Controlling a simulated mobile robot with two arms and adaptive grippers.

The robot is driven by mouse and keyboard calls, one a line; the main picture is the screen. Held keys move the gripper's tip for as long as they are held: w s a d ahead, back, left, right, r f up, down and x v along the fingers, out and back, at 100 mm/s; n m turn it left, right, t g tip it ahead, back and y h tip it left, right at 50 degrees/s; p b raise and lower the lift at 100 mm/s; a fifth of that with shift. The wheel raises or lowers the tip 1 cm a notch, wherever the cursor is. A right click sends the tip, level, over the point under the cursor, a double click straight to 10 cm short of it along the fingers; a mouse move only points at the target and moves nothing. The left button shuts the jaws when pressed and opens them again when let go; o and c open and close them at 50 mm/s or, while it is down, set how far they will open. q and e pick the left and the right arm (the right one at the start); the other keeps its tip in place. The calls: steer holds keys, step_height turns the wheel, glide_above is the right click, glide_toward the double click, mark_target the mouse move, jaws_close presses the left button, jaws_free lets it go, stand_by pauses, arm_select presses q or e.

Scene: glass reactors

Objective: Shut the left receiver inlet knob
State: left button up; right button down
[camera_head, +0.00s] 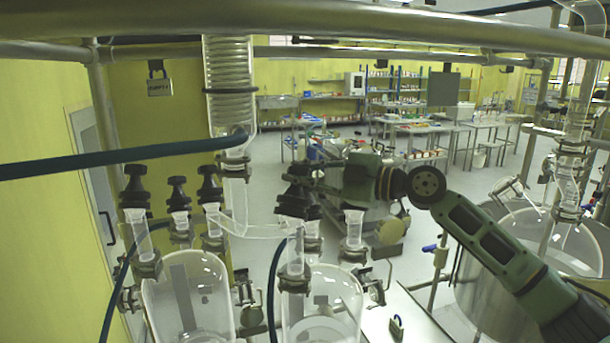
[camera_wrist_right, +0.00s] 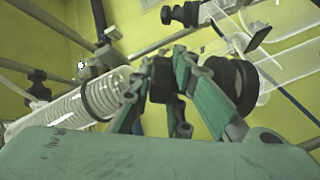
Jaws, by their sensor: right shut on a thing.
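Two clear glass receiver vessels stand side by side at the bottom of the head view, a left one (camera_head: 190,295) and a right one (camera_head: 325,305). Several black knobs top the left one's necks, among them an outer-left knob (camera_head: 135,187) and an inner knob (camera_head: 210,186). A black knob (camera_head: 293,198) stands over the right vessel's neck. My right gripper (camera_head: 308,180) reaches in from the right and is shut at this knob, partly hiding it. In the wrist view the green fingers (camera_wrist_right: 160,85) close around a dark part, hard to make out. My left gripper is not in view.
A coiled glass condenser (camera_head: 229,80) hangs above the vessels; it also shows in the wrist view (camera_wrist_right: 70,110). A dark hose (camera_head: 120,157) and metal rails (camera_head: 300,18) cross in front. A large glass vessel (camera_head: 500,270) stands at right. Lab benches are far behind.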

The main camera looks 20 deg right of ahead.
steer(key=m+h, duration=0.1)
steer(key=h, duration=0.1)
steer(key=m+t+h, duration=0.1)
steer(key=h, duration=0.1)
steer(key=m+h, duration=0.1)
steer(key=h, duration=0.1)
steer(key=shift+s+a+r+m+t, duration=0.15)
steer(key=shift+a+r+m+t, duration=0.15)
steer(key=shift+r, duration=0.05)
steer(key=m+h, duration=0.1)
steer(key=h, duration=0.1)
steer(key=m+h, duration=0.1)
steer(key=h, duration=0.2)
steer(key=m+g+h, duration=0.1)
steer(key=m+h, duration=0.1)
steer(key=h, duration=0.1)
steer(key=shift+a, duration=0.3)
steer(key=m+g+h, duration=0.1)
steer(key=g+h, duration=0.1)
steer(key=h, duration=0.1)
steer(key=m+g+h, duration=0.2)
steer(key=h, duration=0.1)
steer(key=shift+a+m+h, duration=0.1)
steer(key=shift+m+h, duration=0.2)
steer(key=shift+h, duration=0.1)
steer(key=shift+w+f+m+g+h, duration=0.1)
steer(key=shift+w+m+g+h, duration=0.1)
steer(key=shift+m+g+h, duration=0.85)
steer(key=shift+g+h, duration=0.25)
steer(key=shift+g, duration=0.2)
